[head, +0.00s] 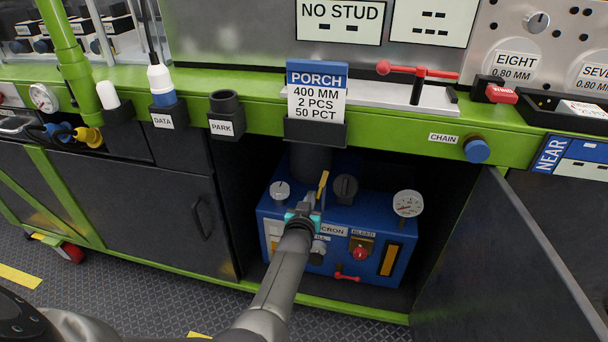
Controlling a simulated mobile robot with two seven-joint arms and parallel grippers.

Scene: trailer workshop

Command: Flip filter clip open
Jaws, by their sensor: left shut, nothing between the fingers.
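A blue machine (378,236) stands inside the open cabinet under the green bench. A thin yellow lever (322,184) stands upright, slightly tilted, at its top front edge; it may be the filter clip, but no label confirms this. My left gripper (308,200) is shut and empty in front of the machine, its tips just below and left of the yellow lever. I cannot tell whether they touch it. The gripper and forearm hide part of the machine's front, including the start of a label ending in "CRON". My right gripper is not in view.
The machine also carries a pressure gauge (408,204), a black knob (345,188), a red knob (360,253) and a red-handled valve (347,276). The cabinet door (505,265) hangs open at right. The green bench edge (395,133) and the PORCH card holder (315,132) overhang the opening.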

